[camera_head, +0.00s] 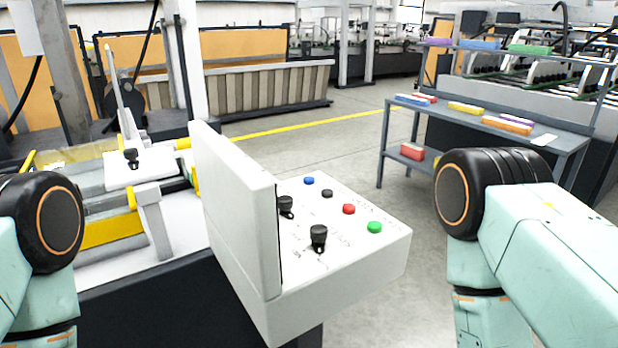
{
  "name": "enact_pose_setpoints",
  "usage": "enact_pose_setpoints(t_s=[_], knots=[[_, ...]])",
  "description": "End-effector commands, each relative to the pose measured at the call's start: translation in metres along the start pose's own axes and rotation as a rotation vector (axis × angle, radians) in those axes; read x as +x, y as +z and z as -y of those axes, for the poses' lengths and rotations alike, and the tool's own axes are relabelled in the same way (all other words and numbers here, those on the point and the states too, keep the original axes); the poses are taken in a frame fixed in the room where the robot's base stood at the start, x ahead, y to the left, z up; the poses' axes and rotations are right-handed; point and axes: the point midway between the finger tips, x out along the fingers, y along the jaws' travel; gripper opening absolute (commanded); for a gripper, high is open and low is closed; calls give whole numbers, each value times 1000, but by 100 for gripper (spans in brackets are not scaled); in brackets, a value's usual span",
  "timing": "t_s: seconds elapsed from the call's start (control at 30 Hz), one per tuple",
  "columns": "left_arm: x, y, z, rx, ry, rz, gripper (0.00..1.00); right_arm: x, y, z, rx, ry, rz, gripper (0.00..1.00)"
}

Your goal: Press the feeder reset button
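A white control box (340,277) stands in the middle, with a raised white side panel (236,215) at its left. Its sloping top carries a blue button (309,181), a black button (327,193), a red button (349,209) and a green button (374,227). Two black knobs, a nearer one (318,237) and a farther one (286,204), sit to their left. The printed labels are too small to read, so I cannot tell which button is the feeder reset. My arm links show at both sides, but neither gripper is in view.
A machine bed with yellow parts (112,231) lies left of the box. A grey table (400,119) with coloured boxes stands at the back right. Open grey floor (320,145) with a yellow line lies behind the box.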

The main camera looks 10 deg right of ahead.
Motion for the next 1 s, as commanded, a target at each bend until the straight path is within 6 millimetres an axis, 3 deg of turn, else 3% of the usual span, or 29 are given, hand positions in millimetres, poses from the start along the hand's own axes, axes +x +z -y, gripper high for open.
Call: enact_pose_setpoints(t_s=[0.2, 1.0], knots=[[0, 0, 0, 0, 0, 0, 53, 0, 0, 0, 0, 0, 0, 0], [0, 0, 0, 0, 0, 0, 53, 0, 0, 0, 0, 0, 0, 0]])
